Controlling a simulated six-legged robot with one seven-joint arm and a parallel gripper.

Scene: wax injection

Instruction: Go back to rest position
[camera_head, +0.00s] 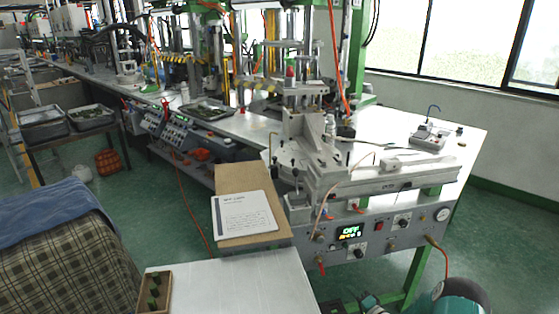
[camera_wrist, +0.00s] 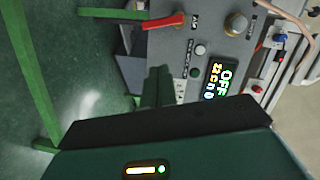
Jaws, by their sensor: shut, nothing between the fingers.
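My gripper (camera_wrist: 158,84) shows in the wrist view as dark green fingers, close together with nothing between them. It is in front of the wax injection machine's grey control panel (camera_wrist: 205,32), apart from the wax tray. The panel's lit display (camera_wrist: 220,80) reads OFF on its top line. A red lever (camera_wrist: 165,21) and a round knob (camera_wrist: 236,23) are on the panel. In the head view the machine's panel (camera_head: 380,238) and its display (camera_head: 350,232) face me. Only teal and dark parts of my arm show at the bottom right there.
A white table (camera_head: 235,285) with a small wooden box (camera_head: 155,291) stands in front. A paper sheet (camera_head: 244,214) lies on a brown board left of the machine. A green table leg (camera_head: 416,278) stands below the panel. A checked, blue-covered seat (camera_head: 60,245) is at left. Green floor is open between.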

